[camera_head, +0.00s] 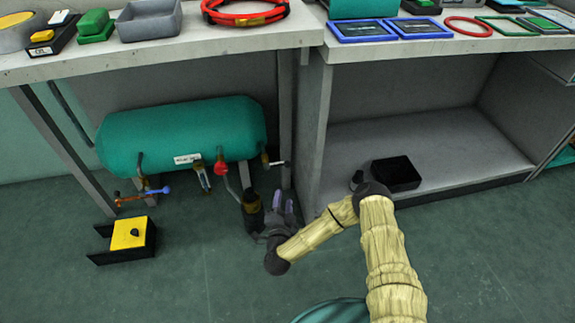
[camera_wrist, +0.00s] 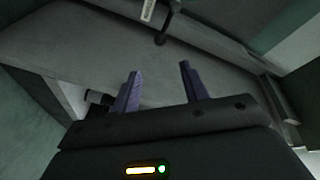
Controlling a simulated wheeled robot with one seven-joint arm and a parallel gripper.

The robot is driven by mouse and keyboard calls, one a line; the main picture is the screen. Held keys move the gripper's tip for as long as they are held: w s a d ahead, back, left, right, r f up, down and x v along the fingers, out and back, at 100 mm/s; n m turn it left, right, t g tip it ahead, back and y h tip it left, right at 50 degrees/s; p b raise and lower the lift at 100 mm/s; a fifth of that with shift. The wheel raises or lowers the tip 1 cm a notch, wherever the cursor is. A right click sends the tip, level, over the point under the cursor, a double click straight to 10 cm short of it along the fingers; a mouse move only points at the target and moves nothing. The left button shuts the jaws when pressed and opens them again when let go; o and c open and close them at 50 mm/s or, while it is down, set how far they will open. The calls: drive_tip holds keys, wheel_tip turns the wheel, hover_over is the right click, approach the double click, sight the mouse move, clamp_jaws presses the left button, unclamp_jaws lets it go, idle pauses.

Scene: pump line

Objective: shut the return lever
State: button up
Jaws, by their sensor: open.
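A teal tank (camera_head: 185,135) lies under the left workbench with several fittings along its lower side. A blue-and-orange lever (camera_head: 145,194) sits at its lower left. A red valve part (camera_head: 221,168) is near the middle. A small fitting with a pale-tipped handle (camera_head: 275,163) is at its right end. No readable label tells which one is the return lever. My gripper (camera_head: 283,201) is open and empty, low to the right of the tank and below the right-end fitting, apart from it. The wrist view shows its two purple fingers (camera_wrist: 160,68) spread with nothing between them.
A bench leg (camera_head: 286,120) stands close behind my gripper. A black-and-yellow box (camera_head: 131,234) is on the floor at left. A black bin (camera_head: 396,173) is on the lower shelf at right. The front floor is clear.

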sight(288, 166)
drive_tip(key=w+b, duration=0.9)
drive_tip(key=w, duration=0.7)
drive_tip(key=shift+w+d+f, duration=0.1)
drive_tip(key=shift+f, duration=0.05)
drive_tip(key=shift+w, duration=0.4)
drive_tip(key=shift+c, duration=0.3)
clamp_jaws()
